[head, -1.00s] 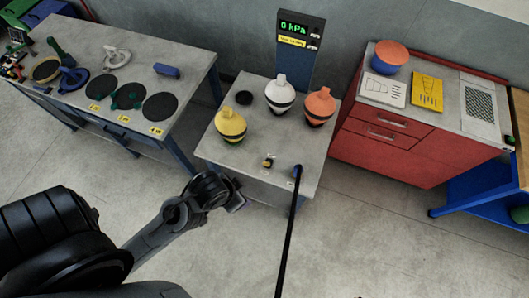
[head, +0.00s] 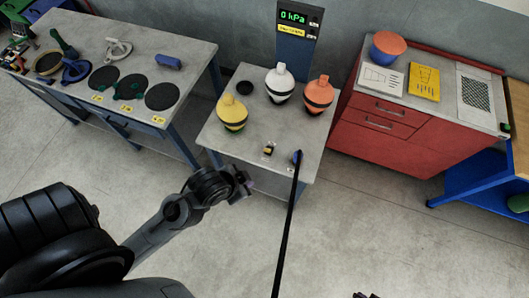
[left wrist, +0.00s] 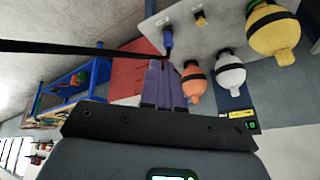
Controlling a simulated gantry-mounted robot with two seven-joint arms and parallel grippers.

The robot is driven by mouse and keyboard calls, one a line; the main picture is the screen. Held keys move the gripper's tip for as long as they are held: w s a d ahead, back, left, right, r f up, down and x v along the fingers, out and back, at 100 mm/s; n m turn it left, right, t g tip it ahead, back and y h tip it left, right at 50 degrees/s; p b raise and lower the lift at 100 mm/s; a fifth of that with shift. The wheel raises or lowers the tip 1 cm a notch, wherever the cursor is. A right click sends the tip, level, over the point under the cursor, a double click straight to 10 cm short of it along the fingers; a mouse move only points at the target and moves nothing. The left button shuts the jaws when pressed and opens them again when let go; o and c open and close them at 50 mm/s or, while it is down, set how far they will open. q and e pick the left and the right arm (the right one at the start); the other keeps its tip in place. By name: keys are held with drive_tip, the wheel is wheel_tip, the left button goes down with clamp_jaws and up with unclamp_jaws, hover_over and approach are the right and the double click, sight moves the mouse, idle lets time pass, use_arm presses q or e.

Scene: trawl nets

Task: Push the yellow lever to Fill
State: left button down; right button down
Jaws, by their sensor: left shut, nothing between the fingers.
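The small yellow-and-black lever (head: 269,149) sits on the front part of the grey table (head: 225,140). It also shows near the top of the left wrist view (left wrist: 200,18); its exact setting and any Fill label are too small to read. My left gripper (head: 248,184) is in front of the table's near edge, left of the lever and apart from it. Its purple fingers (left wrist: 164,82) are together and empty in the left wrist view. A dark piece (head: 365,295) at the bottom edge of the head view may be my right gripper, mostly cut off.
A blue fitting (head: 297,157) with a black hose (head: 286,230) stands right of the lever. Yellow (head: 232,113), white (head: 280,83) and orange (head: 318,94) vessels stand behind. The display (head: 292,17) reads 0 kPa. A red cabinet (head: 375,145) stands to the right.

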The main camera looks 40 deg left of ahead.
use_arm(q)
drive_tip(key=w+a+m+t+b, duration=0.1)
drive_tip(key=w+a+m+t, duration=0.15)
drive_tip(key=w+t, duration=0.45)
drive_tip(key=w+a+f+m+t+y+b, duration=0.45)
drive_tip(key=f+b, duration=0.25)
drive_tip(key=b, duration=0.3)
wheel_tip(320, 180, down, 6)
drive_tip(key=s+r+t+y+b, duration=0.1)
drive_tip(key=t+y+b, duration=0.1)
drive_tip(key=b, duration=0.5)
drive_tip(key=m+t+y+b, duration=0.2)
drive_tip(key=m+t+b, duration=0.1)
drive_tip(key=b, duration=2.6)
approach(263, 165)
drive_tip(key=shift+s+d+r, duration=0.25)
drive_tip(key=shift+s+r, duration=0.2)
drive_tip(key=shift+r, duration=0.25)
drive_tip(key=shift+s+d+r, duration=0.25)
drive_tip(key=shift+s+r, duration=0.2)
drive_tip(key=shift+r, duration=0.25)
drive_tip(key=b+x, duration=0.2)
drive_tip(key=x, duration=1)
drive_tip(key=shift+a+r+b, duration=0.1)
drive_tip(key=shift+a+b, duration=0.1)
drive_tip(key=shift+b, duration=0.15)
drive_tip(key=shift+x, duration=0.9)
